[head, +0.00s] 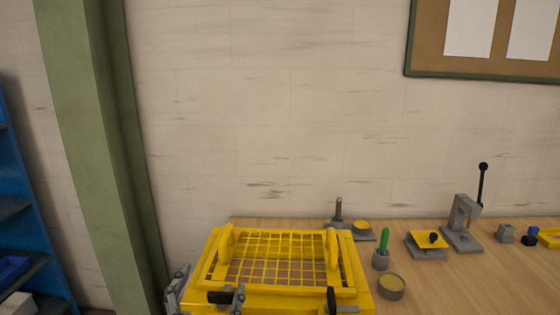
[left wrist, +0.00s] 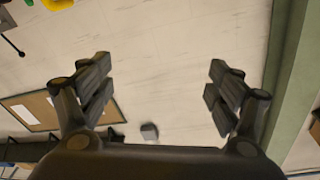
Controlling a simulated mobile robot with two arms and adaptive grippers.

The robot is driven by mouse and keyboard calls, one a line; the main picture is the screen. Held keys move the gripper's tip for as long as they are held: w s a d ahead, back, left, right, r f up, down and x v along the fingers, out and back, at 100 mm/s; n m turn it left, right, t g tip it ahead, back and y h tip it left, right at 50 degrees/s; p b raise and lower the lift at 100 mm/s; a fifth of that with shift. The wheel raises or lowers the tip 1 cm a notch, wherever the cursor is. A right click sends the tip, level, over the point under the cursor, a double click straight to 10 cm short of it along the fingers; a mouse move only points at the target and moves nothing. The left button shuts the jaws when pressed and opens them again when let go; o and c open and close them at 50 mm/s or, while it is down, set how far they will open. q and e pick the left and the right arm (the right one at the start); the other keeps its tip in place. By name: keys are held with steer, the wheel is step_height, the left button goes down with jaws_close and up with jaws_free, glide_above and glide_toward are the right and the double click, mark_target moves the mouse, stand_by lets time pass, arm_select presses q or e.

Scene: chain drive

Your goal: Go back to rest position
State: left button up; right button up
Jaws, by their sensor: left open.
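My left gripper (head: 208,291) is at the bottom of the head view, in front of the left front corner of a yellow frame. Its two grey fingers stand apart. The left wrist view shows its dark fingers (left wrist: 160,92) wide open with nothing between them but the pale wall behind. I cannot make out my right gripper in either view.
The yellow frame with a mesh top (head: 354,270) stands close at the bench's left end; dark parts at its front are unclear. The wooden bench (head: 460,285) holds a green-handled tool (head: 384,245), a round tin (head: 391,287) and a lever press (head: 463,225). A green pillar (head: 85,150) stands left.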

arm_select(q)
steer(key=s+a+f+n+g+y, duration=0.1)
steer(key=s+a+f+g, duration=0.1)
steer(key=f, duration=0.3)
steer(key=s+a+f+n+g+y, duration=0.2)
steer(key=s+f+g, duration=0.1)
steer(key=f, duration=0.3)
steer(key=s+a+f+g, duration=0.1)
steer(key=s+f+g, duration=0.4)
steer(key=s+f, duration=0.45)
steer(key=s+a+f+g, duration=0.2)
steer(key=s+f+g, duration=0.35)
steer(key=s, duration=0.65)
step_height(320, 180, down, 29)
steer(key=s+g, duration=0.1)
steer(key=s, duration=0.2)
steer(key=s+a+f+g, duration=0.1)
steer(key=s+a+f, duration=0.2)
steer(key=s+f, duration=1.1)
steer(key=shift+s, duration=1)
